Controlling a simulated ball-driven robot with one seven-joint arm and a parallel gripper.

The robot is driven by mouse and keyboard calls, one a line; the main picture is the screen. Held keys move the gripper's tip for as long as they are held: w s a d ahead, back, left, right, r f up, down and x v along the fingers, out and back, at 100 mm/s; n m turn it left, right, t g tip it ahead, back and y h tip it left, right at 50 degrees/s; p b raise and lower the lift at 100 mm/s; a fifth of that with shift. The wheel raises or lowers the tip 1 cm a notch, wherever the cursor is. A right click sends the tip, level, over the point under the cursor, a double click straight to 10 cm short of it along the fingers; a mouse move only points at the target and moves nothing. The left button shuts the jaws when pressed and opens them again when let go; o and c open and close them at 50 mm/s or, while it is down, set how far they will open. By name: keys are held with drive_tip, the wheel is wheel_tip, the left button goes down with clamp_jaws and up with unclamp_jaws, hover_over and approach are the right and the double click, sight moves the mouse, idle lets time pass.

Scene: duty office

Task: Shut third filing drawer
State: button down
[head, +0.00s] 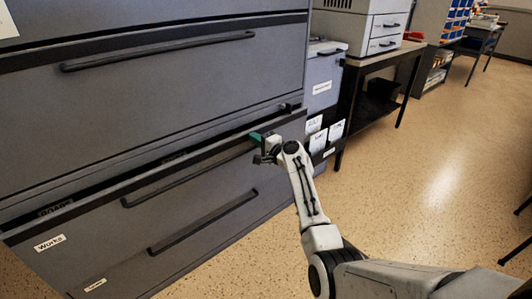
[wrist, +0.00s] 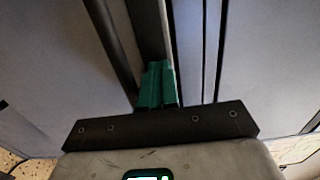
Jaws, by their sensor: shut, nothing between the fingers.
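A wide grey filing cabinet (head: 190,75) fills the left of the head view. Its drawer labelled "Works" (head: 100,217) stands partly open, with a dark gap along its top edge and part of a sign inside. Its long dark handle (head: 185,178) runs across the front. My gripper (head: 256,138) is at the right part of this drawer's front, near its top edge. In the wrist view, the green fingers (wrist: 157,85) are together and empty, close against a dark strip; contact cannot be told.
Another drawer with a dark handle (head: 203,222) lies below the open one. Right of the cabinet stand a smaller grey unit (head: 325,75) with papers and a table (head: 375,60) bearing a printer (head: 372,22).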

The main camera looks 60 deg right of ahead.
sight(248, 132)
drive_tip(key=b+x, duration=0.1)
drive_tip(key=x, duration=0.1)
drive_tip(key=b+x, duration=0.1)
drive_tip(key=x, duration=0.1)
drive_tip(key=shift+w+r, duration=0.25)
drive_tip(key=shift+w, duration=0.1)
